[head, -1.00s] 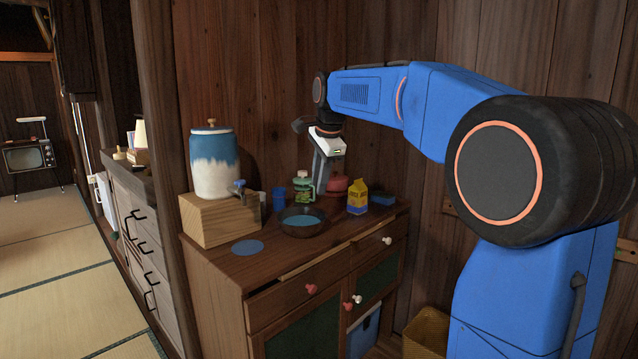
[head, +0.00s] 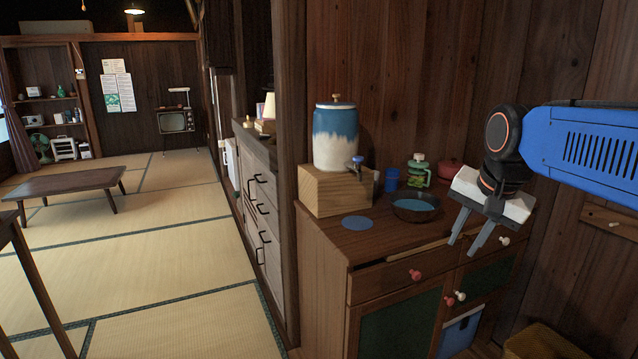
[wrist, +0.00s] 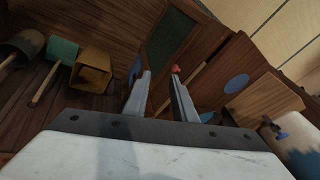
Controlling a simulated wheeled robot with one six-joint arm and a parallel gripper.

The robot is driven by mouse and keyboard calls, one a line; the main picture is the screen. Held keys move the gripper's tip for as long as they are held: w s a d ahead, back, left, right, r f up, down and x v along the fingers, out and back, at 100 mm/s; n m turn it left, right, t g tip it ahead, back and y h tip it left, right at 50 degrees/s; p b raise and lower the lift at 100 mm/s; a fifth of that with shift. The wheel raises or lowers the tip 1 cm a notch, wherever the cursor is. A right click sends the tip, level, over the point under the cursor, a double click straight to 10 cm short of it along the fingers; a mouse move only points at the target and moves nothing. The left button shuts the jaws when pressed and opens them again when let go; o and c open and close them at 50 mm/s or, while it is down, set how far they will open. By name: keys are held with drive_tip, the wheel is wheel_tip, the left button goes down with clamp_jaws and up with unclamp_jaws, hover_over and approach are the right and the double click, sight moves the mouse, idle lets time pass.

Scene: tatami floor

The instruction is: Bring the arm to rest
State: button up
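My gripper (head: 464,248) hangs from my blue arm at the right of the head view, in front of the wooden cabinet (head: 325,262). Its two grey fingers point down and stand apart with nothing between them. The wrist view also shows the fingers (wrist: 160,92) spread and empty, with the cabinet front and a red knob beyond them. The arm hides part of the cabinet's right side and the wall behind it.
Tatami floor (head: 180,285) is open at left. A low table (head: 68,182) stands farther off.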

drive_tip(key=s+f+n, duration=0.8)
drive_tip(key=s+f, duration=0.7)
drive_tip(key=s, duration=0.2)
drive_tip(key=shift+s+a+f, duration=0.25)
drive_tip(key=shift+s+a, duration=0.1)
